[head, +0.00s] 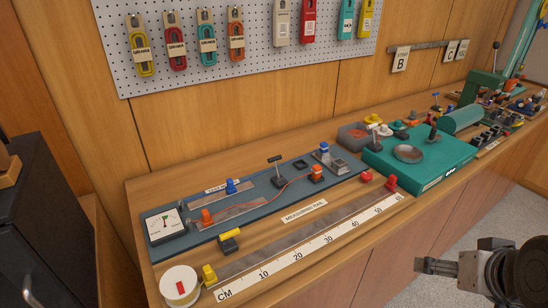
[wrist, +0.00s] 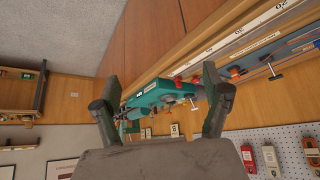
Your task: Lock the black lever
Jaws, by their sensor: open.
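A T-handled lever with a dark handle and base (head: 277,173) stands upright on the blue-grey board (head: 245,221) in the head view. A black knob-like part (head: 433,134) rises from the back of that box. I cannot tell which one the task means, or whether any is locked. My gripper (head: 421,265) is open and empty at the lower right, in front of the bench and apart from all of these. In the wrist view its fingers (wrist: 160,82) are spread, with the teal box beyond.
A measuring rail (head: 312,245) runs along the bench front, with red and yellow stops. A dial (head: 165,224) sits at the board's left end. A grey tray (head: 353,136) and a green machine (head: 487,85) stand farther right. The space before the bench is clear.

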